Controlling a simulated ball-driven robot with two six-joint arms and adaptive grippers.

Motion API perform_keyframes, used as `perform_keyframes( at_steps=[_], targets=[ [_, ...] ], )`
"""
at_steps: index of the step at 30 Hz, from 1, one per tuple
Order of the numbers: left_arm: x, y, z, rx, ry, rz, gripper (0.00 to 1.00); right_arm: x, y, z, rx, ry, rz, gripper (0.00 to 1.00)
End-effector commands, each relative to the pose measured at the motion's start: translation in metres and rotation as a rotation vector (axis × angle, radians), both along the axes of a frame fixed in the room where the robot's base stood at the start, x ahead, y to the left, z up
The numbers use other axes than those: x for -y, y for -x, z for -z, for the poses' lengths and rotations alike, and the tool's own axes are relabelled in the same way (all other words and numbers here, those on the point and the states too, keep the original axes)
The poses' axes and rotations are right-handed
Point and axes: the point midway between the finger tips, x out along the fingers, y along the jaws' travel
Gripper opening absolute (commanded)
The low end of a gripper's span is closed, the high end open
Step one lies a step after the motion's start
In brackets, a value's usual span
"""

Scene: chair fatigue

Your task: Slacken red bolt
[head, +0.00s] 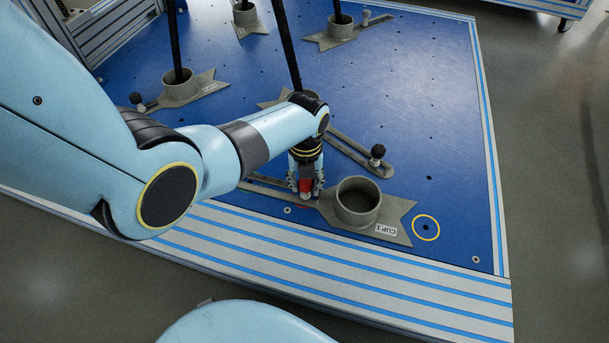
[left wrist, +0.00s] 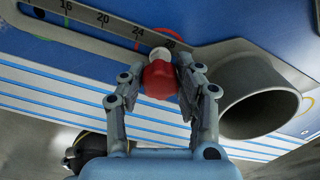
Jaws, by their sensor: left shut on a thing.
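The red bolt (left wrist: 160,79) has a red head on a pale shank and sits at the slotted scale bar (left wrist: 90,25) of the cup fixture. My left gripper (left wrist: 158,82) is shut on the red head, one finger on each side. The bolt's lower end is mostly hidden by the head and fingers. My right gripper is not in view.
Other cup fixtures (head: 181,88) with black legs standing in them are on the blue platform (head: 430,100). A black knob (head: 377,151) rises from a slotted bar behind the cup. A yellow ring (head: 426,228) marks bare platform right of it. The striped platform edge is in front.

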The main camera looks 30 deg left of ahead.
Motion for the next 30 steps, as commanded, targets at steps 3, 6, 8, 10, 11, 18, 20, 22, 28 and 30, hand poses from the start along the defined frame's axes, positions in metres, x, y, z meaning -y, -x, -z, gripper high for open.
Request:
perform_keyframes(
  at_steps=[3,6,8,10,11,18,20,22,28,30],
  targets=[
    [0.0,0.0,0.0,0.0,0.0,-0.012,0.0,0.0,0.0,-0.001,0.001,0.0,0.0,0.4],
    [0.0,-0.001,-0.002,0.001,0.0,-0.117,0.0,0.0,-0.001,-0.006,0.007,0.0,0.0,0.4],
    [0.0,-0.001,-0.002,0.001,0.001,-0.204,0.0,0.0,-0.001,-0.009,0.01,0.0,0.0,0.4],
    [0.0,-0.001,-0.002,0.001,0.0,-0.289,0.0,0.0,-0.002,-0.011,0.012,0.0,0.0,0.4],
    [0.0,0.0,-0.001,0.001,0.001,-0.315,0.0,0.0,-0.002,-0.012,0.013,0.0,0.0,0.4],
    [0.001,0.0,0.0,-0.001,0.0,-0.354,0.0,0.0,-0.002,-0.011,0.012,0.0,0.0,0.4],
    [0.001,0.0,0.0,-0.001,0.0,-0.354,0.0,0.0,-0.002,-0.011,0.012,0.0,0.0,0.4],
    [0.001,0.0,-0.001,-0.001,0.0,-0.386,0.0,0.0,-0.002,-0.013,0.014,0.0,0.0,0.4],
    [0.001,-0.001,-0.002,0.001,0.001,-0.64,0.0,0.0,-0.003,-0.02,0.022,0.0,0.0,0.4],
    [0.001,0.0,-0.001,0.001,0.001,-0.69,0.0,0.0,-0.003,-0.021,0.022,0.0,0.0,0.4]
  ],
)
